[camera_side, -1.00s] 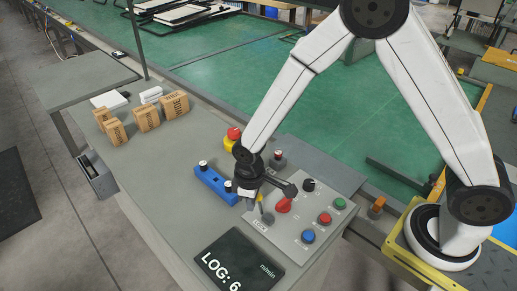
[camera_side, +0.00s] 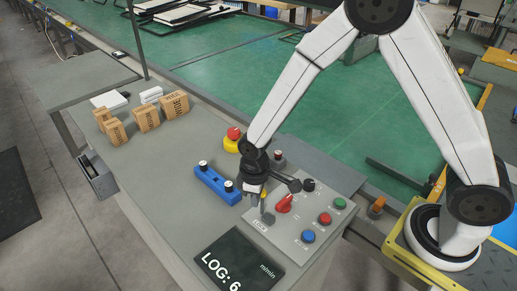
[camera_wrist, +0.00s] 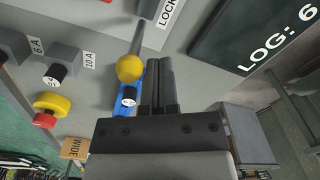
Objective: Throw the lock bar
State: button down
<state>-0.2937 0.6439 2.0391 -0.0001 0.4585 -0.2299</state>
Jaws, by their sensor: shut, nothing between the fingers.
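The lock bar is a grey lever with a yellow ball knob (camera_wrist: 130,68), rising from the panel by a LOCK label (camera_wrist: 168,12) in the wrist view. In the side view its yellow knob (camera_side: 263,195) shows small beside my fingers, partly hidden. My gripper (camera_wrist: 160,62) is shut and empty, its fingertips just right of the yellow ball in the wrist view. I cannot tell whether they touch the lever. In the side view my gripper (camera_side: 254,194) hangs low over the left edge of the control panel (camera_side: 290,240).
The panel carries a red rotary knob (camera_side: 284,203), and blue (camera_side: 308,236), red (camera_side: 325,218) and green (camera_side: 340,203) buttons. A blue block (camera_side: 217,186) with white-topped posts lies left of my gripper. A red-and-yellow emergency button (camera_side: 232,140) stands behind. A LOG display (camera_side: 238,262) lies in front.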

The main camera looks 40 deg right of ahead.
jog(key=shift+d+f, duration=0.15)
jog(key=shift+d, duration=1.2)
jog(key=shift+d+f, duration=0.45)
jog(key=shift+d, duration=0.25)
jog(key=shift+d+f, duration=0.15)
jog(key=shift+d, duration=0.1)
jog(key=shift+a+r, duration=0.2)
jog(key=shift+r, duration=1.15)
jog(key=shift+a+r, duration=0.2)
jog(key=shift+r, duration=1.15)
jog(key=shift+a+r, duration=0.2)
jog(key=shift+r, duration=1.15)
